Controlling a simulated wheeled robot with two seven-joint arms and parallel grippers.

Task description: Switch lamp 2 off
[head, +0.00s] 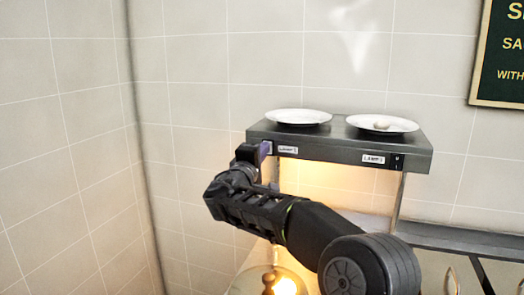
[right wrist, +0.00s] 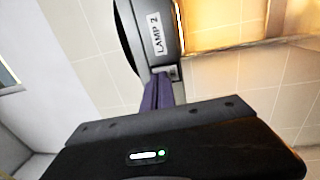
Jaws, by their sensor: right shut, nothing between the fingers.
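The dark shelf (head: 335,150) carries two labels on its front edge. The left one, the lamp 2 label (head: 288,150), reads clearly in the right wrist view (right wrist: 157,34); the lamp 1 label (head: 373,159) is at the right with a small switch (head: 397,161) beside it. My right gripper (head: 265,149) is shut and empty, its purple fingertips at the shelf front just left of the lamp 2 label. In the right wrist view the fingertips (right wrist: 158,88) are at a small switch plate (right wrist: 173,72), mostly hidden by them; contact cannot be told. Warm light glows under the shelf. My left gripper is out of view.
Two white plates, left (head: 298,117) and right (head: 382,124), stand on the shelf; the right one holds a small pale item. A glass lid (head: 255,284) shows below my arm. A dark sign (head: 500,55) hangs at right. Tiled walls stand behind and left.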

